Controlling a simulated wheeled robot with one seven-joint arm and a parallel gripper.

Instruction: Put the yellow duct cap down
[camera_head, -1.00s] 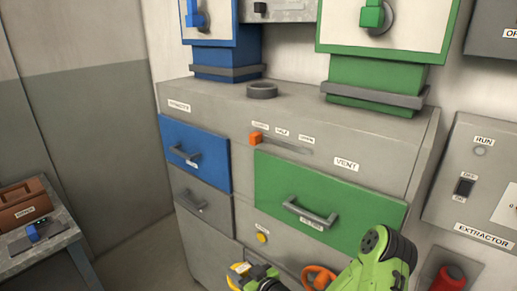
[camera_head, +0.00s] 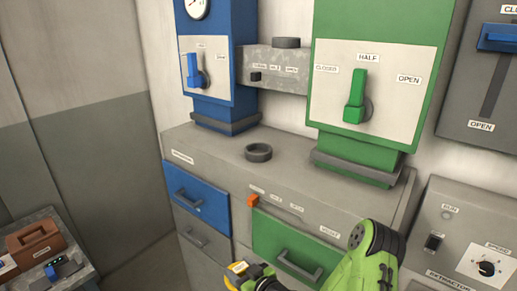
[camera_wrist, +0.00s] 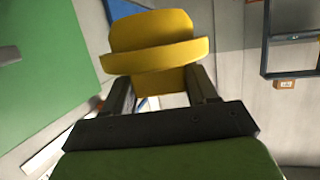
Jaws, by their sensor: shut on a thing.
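The yellow duct cap (camera_wrist: 152,45) is held between the two fingers of my gripper (camera_wrist: 160,85) in the wrist view. It fills the space between the fingertips. In the head view a small yellow part of the cap (camera_head: 238,270) shows at the bottom edge, beside my dark gripper (camera_head: 258,280) and green arm. My gripper is in front of the grey cabinet, low and left of the green drawer. Most of the cap is hidden or out of frame in the head view.
The grey cabinet top (camera_head: 213,147) has free room around a dark ring (camera_head: 258,152). Blue (camera_head: 215,60) and green (camera_head: 365,90) ducts rise behind. The green drawer (camera_head: 290,245) and blue drawer (camera_head: 195,190) look closed. A side table (camera_head: 70,280) with a brown box (camera_head: 34,238) stands left.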

